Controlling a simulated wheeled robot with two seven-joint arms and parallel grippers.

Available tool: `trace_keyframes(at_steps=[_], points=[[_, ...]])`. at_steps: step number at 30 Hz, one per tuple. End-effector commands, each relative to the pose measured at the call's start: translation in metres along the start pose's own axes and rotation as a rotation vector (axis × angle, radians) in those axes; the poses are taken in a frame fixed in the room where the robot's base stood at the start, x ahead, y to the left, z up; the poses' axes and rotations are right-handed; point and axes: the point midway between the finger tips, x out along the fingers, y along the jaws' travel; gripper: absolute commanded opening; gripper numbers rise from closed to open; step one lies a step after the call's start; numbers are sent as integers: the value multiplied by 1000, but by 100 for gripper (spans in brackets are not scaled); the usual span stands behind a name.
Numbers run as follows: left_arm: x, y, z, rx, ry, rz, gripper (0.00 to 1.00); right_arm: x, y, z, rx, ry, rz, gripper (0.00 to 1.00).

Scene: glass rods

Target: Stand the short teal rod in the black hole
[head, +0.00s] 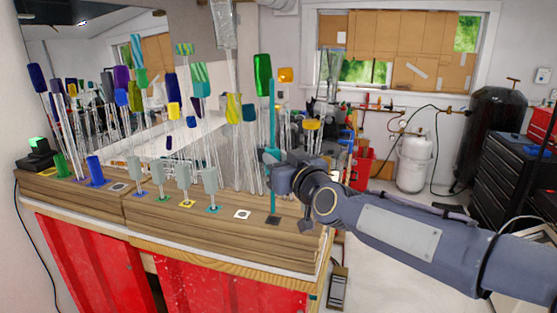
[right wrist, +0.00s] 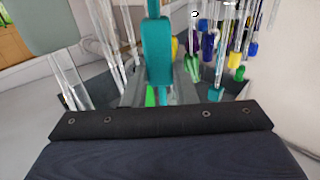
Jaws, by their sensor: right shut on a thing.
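The teal rod (head: 272,112) stands roughly upright in my right gripper (head: 273,172), above the right part of the wooden bench top. My right gripper is shut on it. In the right wrist view the rod (right wrist: 156,50) runs up from between the fingers, with a wider teal part near them. The rod's lower end is hard to make out in the head view. The black hole's dark square plate (head: 273,221) lies on the bench top near its right end, below the gripper. My left gripper is not in view.
A white square plate (head: 242,214) lies left of the dark one. Several grey-topped pieces (head: 184,177) stand in a row farther left. Many clear rods with coloured ends crowd behind, including a green-topped one (head: 263,76) near the held rod. The bench front (head: 210,265) is red.

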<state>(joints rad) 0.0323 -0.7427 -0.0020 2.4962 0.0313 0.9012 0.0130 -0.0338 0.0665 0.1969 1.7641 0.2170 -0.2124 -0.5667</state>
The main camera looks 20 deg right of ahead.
Motion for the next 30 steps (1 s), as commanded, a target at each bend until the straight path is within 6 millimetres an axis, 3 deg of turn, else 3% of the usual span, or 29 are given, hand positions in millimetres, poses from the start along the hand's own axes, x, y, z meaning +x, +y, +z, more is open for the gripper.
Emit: trace_keyframes(at_steps=[30], points=[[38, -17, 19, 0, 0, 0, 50, -1, 0, 48, -1, 1, 0, 1]])
